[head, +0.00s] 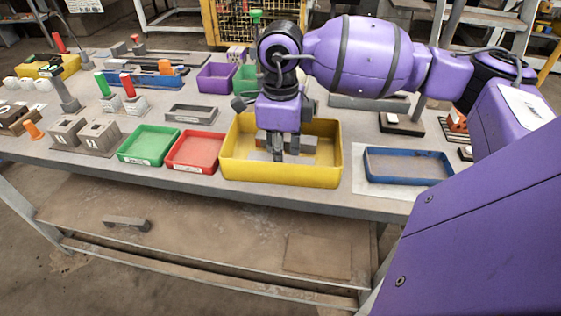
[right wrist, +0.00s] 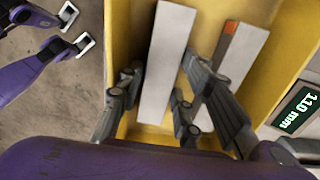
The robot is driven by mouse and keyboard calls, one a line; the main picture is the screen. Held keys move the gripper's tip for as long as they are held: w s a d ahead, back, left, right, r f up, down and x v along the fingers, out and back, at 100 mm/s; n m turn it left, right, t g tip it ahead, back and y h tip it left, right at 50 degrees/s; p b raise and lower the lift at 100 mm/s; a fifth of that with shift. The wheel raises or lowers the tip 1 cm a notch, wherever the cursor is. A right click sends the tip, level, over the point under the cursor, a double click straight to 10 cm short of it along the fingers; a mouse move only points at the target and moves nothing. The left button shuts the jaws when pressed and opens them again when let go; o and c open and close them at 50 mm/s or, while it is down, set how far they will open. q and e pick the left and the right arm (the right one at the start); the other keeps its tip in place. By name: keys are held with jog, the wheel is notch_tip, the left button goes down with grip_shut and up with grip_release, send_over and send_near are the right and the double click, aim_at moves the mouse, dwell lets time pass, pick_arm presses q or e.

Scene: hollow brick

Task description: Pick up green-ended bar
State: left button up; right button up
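I do not see a green end on any bar in the right wrist view. There, a plain pale grey bar (right wrist: 167,60) and a second grey bar with an orange end (right wrist: 230,62) lie in the yellow bin (right wrist: 118,40). My right gripper (right wrist: 160,70) is open, its fingers apart with the plain bar appearing between them; contact is unclear. In the head view my right gripper (head: 279,157) points down into the yellow bin (head: 282,178) and hides part of the bars. My left gripper (right wrist: 77,30) shows only in the right wrist view, open and empty over the floor.
Red (head: 195,166), green (head: 148,160) and blue (head: 408,181) trays stand beside the bin. Green (head: 102,84) and red (head: 127,85) upright pieces stand on blocks at the left. A gauge display (right wrist: 298,108) reads 110 mm. The bin walls are close around my right gripper.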

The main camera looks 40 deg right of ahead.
jog(key=shift+f, duration=0.5)
grip_shut()
